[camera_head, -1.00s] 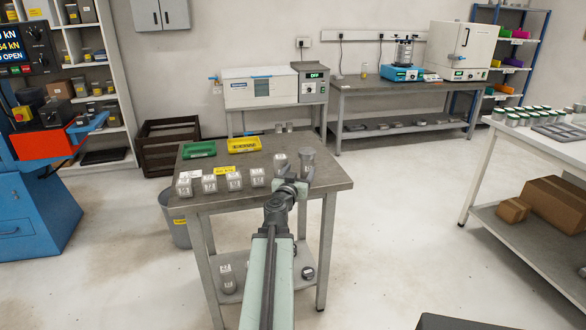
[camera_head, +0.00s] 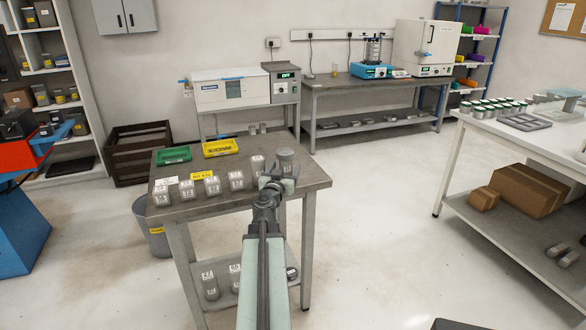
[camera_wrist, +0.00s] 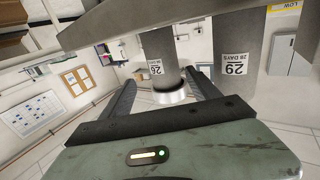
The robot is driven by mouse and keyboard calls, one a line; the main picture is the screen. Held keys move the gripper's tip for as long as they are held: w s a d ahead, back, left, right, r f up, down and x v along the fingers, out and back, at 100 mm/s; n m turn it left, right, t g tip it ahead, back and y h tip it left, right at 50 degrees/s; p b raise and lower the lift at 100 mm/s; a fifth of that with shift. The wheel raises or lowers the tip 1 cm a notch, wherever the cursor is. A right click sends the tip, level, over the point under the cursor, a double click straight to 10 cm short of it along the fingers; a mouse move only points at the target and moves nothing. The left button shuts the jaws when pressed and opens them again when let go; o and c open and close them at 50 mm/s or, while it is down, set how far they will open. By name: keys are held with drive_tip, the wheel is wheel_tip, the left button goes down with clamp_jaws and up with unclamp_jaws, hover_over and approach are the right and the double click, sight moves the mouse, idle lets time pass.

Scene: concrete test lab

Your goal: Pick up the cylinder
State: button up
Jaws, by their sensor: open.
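Two grey concrete cylinders stand upright at the right end of the near table: one (camera_head: 257,166) beside my gripper's left, the other (camera_head: 286,161) just behind it. My gripper (camera_head: 276,182) is at the table's near right edge, with its tips partly blocking the second cylinder's lower part. The wrist view is tilted, with the tabletop edge across its top. It shows my open fingers (camera_wrist: 163,95) with a cylinder (camera_wrist: 155,42) labelled 26 appearing between them. Another cylinder (camera_wrist: 237,60), labelled 29, is outside the right finger. I cannot tell the exact depth between fingers and cylinder.
Several labelled concrete cubes (camera_head: 212,185) stand in a row along the near table (camera_head: 225,205). Green (camera_head: 174,155) and yellow (camera_head: 220,148) trays lie behind them. A bucket (camera_head: 155,232) stands left of the table. The floor to the right is clear up to the white bench (camera_head: 520,145).

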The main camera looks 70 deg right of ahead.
sight(284, 164)
drive_tip(key=d, duration=0.2)
drive_tip(key=w+d, duration=0.1)
drive_tip(key=d, duration=0.2)
drive_tip(key=shift+d, duration=0.1)
drive_tip(key=shift+w+r, duration=0.1)
drive_tip(key=shift+w, duration=0.1)
clamp_jaws()
